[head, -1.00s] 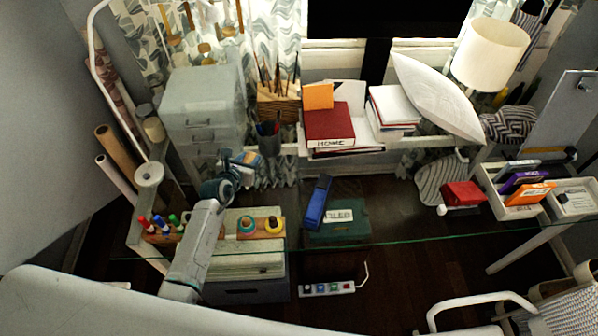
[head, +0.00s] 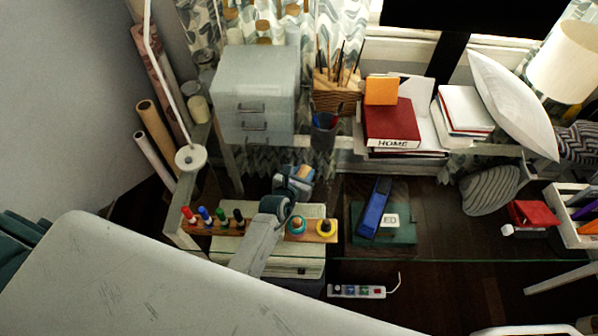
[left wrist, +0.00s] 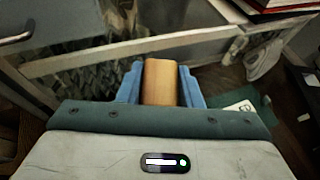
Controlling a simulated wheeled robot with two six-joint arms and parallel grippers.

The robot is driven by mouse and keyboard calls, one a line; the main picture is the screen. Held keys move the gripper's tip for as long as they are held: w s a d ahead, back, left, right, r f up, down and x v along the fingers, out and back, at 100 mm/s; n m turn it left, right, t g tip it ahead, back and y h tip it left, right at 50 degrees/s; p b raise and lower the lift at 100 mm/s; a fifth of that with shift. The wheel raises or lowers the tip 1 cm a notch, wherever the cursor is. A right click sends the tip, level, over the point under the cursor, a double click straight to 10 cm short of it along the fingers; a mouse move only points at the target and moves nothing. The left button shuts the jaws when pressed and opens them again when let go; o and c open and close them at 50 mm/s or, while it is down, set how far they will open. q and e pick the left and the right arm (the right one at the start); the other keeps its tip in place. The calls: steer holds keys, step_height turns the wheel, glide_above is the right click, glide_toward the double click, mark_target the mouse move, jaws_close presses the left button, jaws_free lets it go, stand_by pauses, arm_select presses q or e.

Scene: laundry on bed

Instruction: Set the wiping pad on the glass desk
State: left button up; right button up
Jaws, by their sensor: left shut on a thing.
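The glass desk (head: 430,235) is a dark see-through top with a green front edge. My left gripper (head: 298,178) is over its left part, behind the tape rolls and in front of the pen cup. In the left wrist view, the left gripper (left wrist: 160,85) has its blue fingers shut on a tan, wood-coloured block (left wrist: 160,82), which I take to be the wiping pad. The block's underside is hidden, and I cannot tell its height above the glass. My right gripper is not in view.
A wooden holder with markers and tape rolls (head: 325,230) lies by my left arm. A dark pen cup (head: 324,130) stands behind the gripper. A blue stapler-like thing (head: 374,208) and a green box (head: 400,230) are to the right. Bare glass lies farther right.

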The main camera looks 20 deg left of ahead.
arm_select(q)
steer(key=shift+a+f, duration=0.1)
steer(key=shift+a, duration=0.05)
steer(key=o, duration=0.8)
steer(key=shift+s, duration=0.15)
steer(key=shift+o, duration=1.2)
steer(key=shift+s+d+r, duration=0.1)
steer(key=shift+d+r, duration=0.15)
steer(key=shift+d, duration=0.2)
steer(key=shift+d+r, duration=0.1)
steer(key=shift+d, duration=0.05)
steer(key=shift+s+a, duration=0.15)
steer(key=shift+a, duration=0.1)
steer(key=v, duration=1)
steer(key=shift+s, duration=0.15)
steer(key=shift+s+r+b, duration=0.25)
steer(key=shift+s+b, duration=0.05)
steer(key=shift+s, duration=0.2)
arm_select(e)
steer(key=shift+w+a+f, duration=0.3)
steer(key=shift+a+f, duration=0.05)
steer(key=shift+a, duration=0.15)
